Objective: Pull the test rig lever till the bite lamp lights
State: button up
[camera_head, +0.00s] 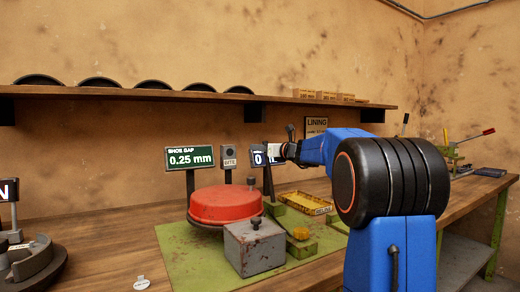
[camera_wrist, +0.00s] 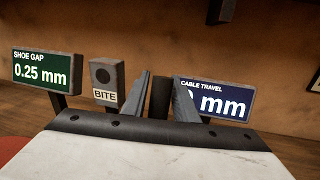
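The test rig has a red drum (camera_head: 225,205) on a green base plate (camera_head: 190,255). The shoe gap display (camera_head: 190,158) reads 0.25 mm, also in the wrist view (camera_wrist: 41,70). Beside it is the bite lamp (camera_head: 228,156), dark and unlit; it also shows in the wrist view (camera_wrist: 104,76). The cable travel display (camera_wrist: 215,98) is partly covered. My gripper (camera_head: 283,151) is at the rig, in front of this display. In the wrist view a dark upright bar (camera_wrist: 160,96), apparently the lever, stands between its fingers (camera_wrist: 161,100). I cannot tell whether they touch it.
A grey box (camera_head: 254,246) and a yellow tray (camera_head: 304,203) sit near the drum. A shelf (camera_head: 200,95) with curved shoes and small boxes runs along the wall. Brake parts (camera_head: 30,262) lie at the left.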

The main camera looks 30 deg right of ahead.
grip_shut()
jog(key=s+r+n+t+y, duration=0.1)
jog(key=s+t, duration=0.3)
jog(key=s, duration=0.5)
jog(key=shift+s+d+r+t+y, duration=0.15)
jog(key=shift+s+r+t+y, duration=0.15)
jog(key=shift+r, duration=0.15)
jog(key=shift+o, duration=2.1)
grip_release()
jog(key=v, duration=1.7)
jog(key=shift+s, duration=0.25)
